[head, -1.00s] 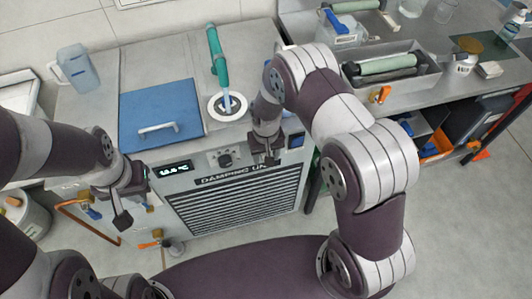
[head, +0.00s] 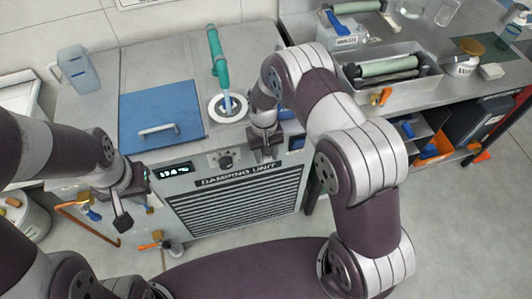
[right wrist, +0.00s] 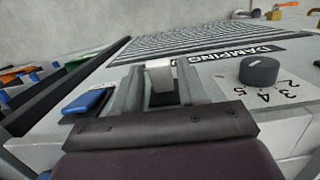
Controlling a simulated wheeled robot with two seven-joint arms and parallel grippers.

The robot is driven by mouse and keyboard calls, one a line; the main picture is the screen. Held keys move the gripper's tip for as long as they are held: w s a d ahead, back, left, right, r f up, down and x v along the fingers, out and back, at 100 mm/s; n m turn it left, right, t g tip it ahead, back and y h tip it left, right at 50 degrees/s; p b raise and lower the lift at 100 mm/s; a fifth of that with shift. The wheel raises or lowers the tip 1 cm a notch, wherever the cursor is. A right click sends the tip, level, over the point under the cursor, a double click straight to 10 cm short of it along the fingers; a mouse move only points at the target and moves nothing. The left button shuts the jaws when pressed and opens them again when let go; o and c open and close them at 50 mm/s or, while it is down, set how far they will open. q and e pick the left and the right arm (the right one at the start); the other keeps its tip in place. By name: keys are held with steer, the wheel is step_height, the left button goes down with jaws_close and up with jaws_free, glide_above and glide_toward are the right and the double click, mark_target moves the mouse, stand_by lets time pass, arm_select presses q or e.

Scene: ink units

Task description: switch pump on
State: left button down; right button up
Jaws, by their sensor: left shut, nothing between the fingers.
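The damping unit (head: 236,205) has a front panel with a lit display (head: 174,170), a black dial knob (head: 225,162) and a grille. In the right wrist view the knob (right wrist: 259,70) shows with its numbers. My right gripper (head: 265,157) is at the panel, right of the knob. In the right wrist view its two grey fingers (right wrist: 160,90) stand apart on either side of a pale lever (right wrist: 160,76) with a dark base, apparently a switch. I cannot tell whether they touch it. My left gripper (head: 122,220) is shut and empty, in front of the unit's left side.
A blue lid (head: 160,115) with a handle and a teal tube (head: 217,60) over a round port are on the unit's top. A blue piece (right wrist: 88,102) lies beside the right fingers. Valves and a copper pipe (head: 95,225) are at lower left. A bench with a roller tray (head: 390,75) stands right.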

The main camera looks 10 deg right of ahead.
steer(key=shift+o, duration=0.3)
steer(key=shift+s, duration=0.1)
steer(key=shift+r, duration=0.15)
step_height(320, 180, up, 12)
steer(key=w+b, duration=0.1)
steer(key=w, duration=0.1)
steer(key=shift+r, duration=0.2)
steer(key=s+d+r+t, duration=0.1)
steer(key=s+d+r, duration=0.1)
steer(key=s, duration=0.6)
steer(key=s+d+r+t, duration=0.2)
steer(key=s+d+r, duration=0.1)
steer(key=s, duration=0.6)
steer(key=shift+d+r, duration=0.35)
steer(key=shift+r, duration=0.1)
